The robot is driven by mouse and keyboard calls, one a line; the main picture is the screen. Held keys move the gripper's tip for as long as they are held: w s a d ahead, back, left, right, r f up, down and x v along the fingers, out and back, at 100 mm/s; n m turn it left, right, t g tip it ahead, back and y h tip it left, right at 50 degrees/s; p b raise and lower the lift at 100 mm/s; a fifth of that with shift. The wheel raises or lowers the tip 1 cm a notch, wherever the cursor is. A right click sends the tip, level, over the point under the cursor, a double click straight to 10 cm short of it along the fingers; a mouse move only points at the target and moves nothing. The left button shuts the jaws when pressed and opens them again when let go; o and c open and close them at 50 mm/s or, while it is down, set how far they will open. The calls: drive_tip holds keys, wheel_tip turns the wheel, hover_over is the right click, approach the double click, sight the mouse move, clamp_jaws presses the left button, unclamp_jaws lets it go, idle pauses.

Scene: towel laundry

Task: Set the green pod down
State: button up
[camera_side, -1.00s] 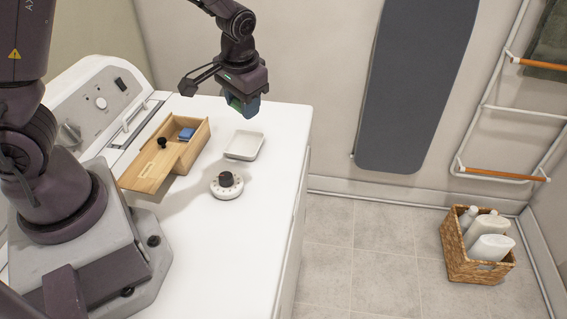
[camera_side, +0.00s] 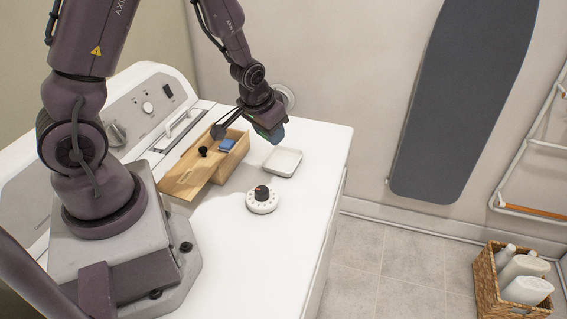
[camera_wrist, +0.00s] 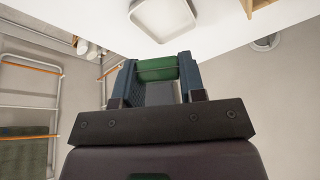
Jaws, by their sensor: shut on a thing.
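The green pod (camera_wrist: 157,69) is held between the blue-grey fingertips of my gripper (camera_wrist: 157,82) in the wrist view. In the side view my gripper (camera_side: 271,131) hangs above the white machine top, behind the white tray and beside the wooden box; the pod is mostly hidden there. The shallow white tray (camera_side: 283,161) looks empty and also shows at the top of the wrist view (camera_wrist: 164,38). The open wooden box (camera_side: 187,184) holds a blue block (camera_side: 228,146), and a black knob (camera_side: 203,151) shows at it.
A white dial with a dark knob (camera_side: 262,201) stands in front of the tray. The machine top (camera_side: 245,265) is clear toward the front. A grey ironing board (camera_side: 455,105) hangs on the wall. A wicker basket of bottles (camera_side: 487,290) stands on the floor.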

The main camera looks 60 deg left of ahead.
sight(287, 160)
drive_tip(key=shift+w+a+f+t, duration=0.55)
drive_tip(key=shift+w+f, duration=0.2)
drive_tip(key=shift+f, duration=1)
drive_tip(key=shift+w+a+f+t, duration=0.55)
drive_tip(key=shift+w+f, duration=0.2)
drive_tip(key=shift+f, duration=1)
drive_tip(key=shift+w+a+f+t, duration=0.45)
drive_tip(key=shift+w+f+t, duration=0.25)
drive_tip(key=shift+f, duration=1.05)
